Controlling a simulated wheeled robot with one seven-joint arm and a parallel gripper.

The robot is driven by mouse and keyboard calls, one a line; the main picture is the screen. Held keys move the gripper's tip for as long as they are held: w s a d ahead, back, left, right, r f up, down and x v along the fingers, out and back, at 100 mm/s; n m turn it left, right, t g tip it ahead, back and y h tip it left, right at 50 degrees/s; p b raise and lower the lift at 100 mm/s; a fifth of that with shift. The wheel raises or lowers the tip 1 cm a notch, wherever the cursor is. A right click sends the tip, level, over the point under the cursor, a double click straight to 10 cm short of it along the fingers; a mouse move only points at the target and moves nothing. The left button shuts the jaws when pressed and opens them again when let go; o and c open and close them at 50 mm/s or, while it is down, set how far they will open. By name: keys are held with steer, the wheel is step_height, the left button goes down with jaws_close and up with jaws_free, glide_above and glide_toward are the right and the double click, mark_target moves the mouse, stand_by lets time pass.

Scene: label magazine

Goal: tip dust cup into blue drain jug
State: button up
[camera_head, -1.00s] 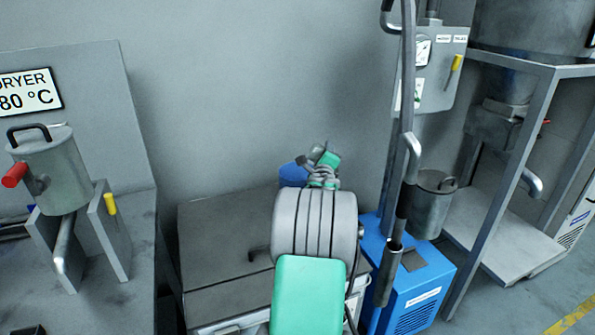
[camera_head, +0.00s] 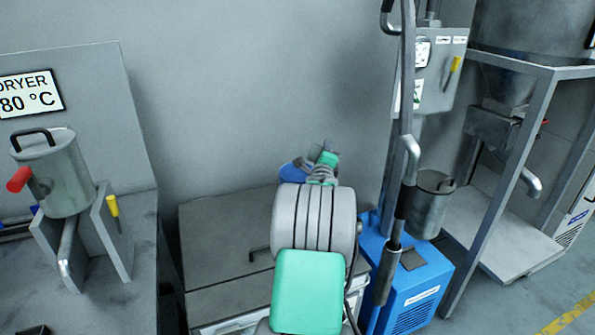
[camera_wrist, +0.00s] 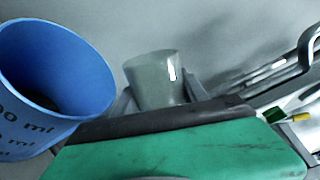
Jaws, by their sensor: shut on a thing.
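My gripper (camera_wrist: 160,92) is shut on a grey-green, cup-shaped thing (camera_wrist: 156,78), which I take for the dust cup. It sits between the two grey fingers in the wrist view. The blue drain jug (camera_wrist: 88,88) stands just left of it there, its wide mouth in view and dark ml marks on its side. The cup appears beside the jug, not over its mouth. In the head view the jug (camera_head: 290,172) shows partly behind my arm, near my gripper (camera_head: 320,160). The cup is not discernible there, and its contents are hidden.
A grey cabinet top (camera_head: 225,235) lies below my arm. A blue machine (camera_head: 415,295) with a tall pipe (camera_head: 407,100) and a grey canister (camera_head: 430,205) stands to the right. A dryer vessel (camera_head: 60,170) is at left. The wall is close behind.

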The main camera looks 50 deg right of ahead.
mark_target(316, 146)
steer(key=shift+r+n+p, duration=0.15)
steer(key=shift+n+p, duration=0.25)
steer(key=shift+w+a+r+n+b, duration=0.2)
steer(key=shift+w+a+n+b, duration=0.05)
steer(key=shift+w+n+b, duration=0.15)
steer(key=shift+w+a+r+n+b, duration=0.2)
steer(key=shift+w+n+b, duration=0.1)
steer(key=shift+w+n, duration=0.1)
stand_by(0.6)
steer(key=shift+w+a+r+n+b, duration=0.15)
steer(key=shift+r+n+b, duration=0.2)
steer(key=shift+n+b, duration=0.4)
steer(key=shift+w+a+r+n+b, duration=0.15)
steer(key=shift+r+n+b, duration=0.15)
steer(key=shift+n+b, duration=0.4)
stand_by(1.3)
steer(key=shift+w+a+r+n+g+b, duration=0.1)
steer(key=shift+w+r+n+g+b, duration=0.1)
steer(key=shift+n+b, duration=0.4)
steer(key=shift+w+a+r+n+g+b, duration=0.1)
steer(key=shift+w+r+n+b, duration=0.2)
steer(key=shift+n, duration=0.55)
steer(key=shift+w+a+r+n+g+b, duration=0.1)
steer(key=shift+w+r+n+b, duration=0.05)
steer(key=shift+n+b, duration=0.45)
stand_by(1.4)
